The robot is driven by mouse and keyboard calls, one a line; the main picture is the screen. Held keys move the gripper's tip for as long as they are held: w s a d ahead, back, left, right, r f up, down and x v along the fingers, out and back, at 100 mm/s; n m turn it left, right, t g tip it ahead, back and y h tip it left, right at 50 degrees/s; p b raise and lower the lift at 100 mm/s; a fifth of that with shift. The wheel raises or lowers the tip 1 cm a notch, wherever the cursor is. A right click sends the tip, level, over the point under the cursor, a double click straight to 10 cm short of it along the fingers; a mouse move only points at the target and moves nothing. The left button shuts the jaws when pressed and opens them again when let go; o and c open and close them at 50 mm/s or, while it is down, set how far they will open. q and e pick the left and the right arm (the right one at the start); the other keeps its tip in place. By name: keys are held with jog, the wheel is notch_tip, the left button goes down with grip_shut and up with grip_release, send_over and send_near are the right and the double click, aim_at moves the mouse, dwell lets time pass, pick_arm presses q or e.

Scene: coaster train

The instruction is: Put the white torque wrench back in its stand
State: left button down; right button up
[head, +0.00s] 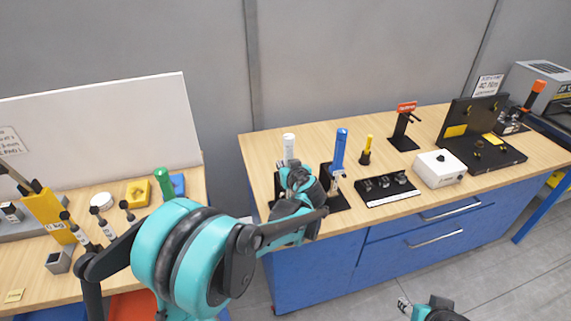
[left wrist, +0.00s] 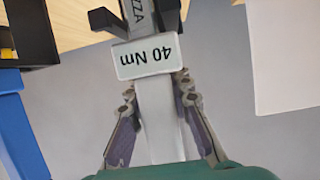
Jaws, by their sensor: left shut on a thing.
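The white torque wrench (head: 289,146) stands roughly upright at the left end of the blue workbench. My left gripper (head: 298,176) is in front of it. In the left wrist view the white handle, with a "40 Nm" label (left wrist: 146,57), lies between the fingers of my left gripper (left wrist: 156,88), which is shut on it. Black stand parts (left wrist: 104,22) show beside the grey shaft at the top of that view. My arm hides the wrench's lower part in the head view, so I cannot tell how it sits in its stand. My right gripper (head: 405,306) barely shows at the bottom edge.
A blue torque wrench (head: 339,149) stands close on the right, also at the left edge of the wrist view (left wrist: 22,130). A black tray (head: 388,190), white box (head: 438,168) and yellow screwdriver (head: 366,150) are further right. A second bench with tools is at the left.

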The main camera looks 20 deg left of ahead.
pick_arm(q)
jog(key=shift+f+b, duration=0.45)
jog(key=shift+f, duration=0.1)
jog(key=c, duration=1.3)
grip_release()
jog(key=v, duration=1.2)
jog(key=s+f+m+g+h, duration=0.2)
jog(key=s+f+m+h, duration=0.1)
jog(key=s, duration=0.9)
jog(key=s+f+m+g+h, duration=0.2)
jog(key=s+f+m+h, duration=0.1)
jog(key=s, duration=0.9)
jog(key=shift+s+a+f+m+h, duration=0.35)
jog(key=shift+f+h, duration=0.25)
jog(key=shift+f, duration=0.2)
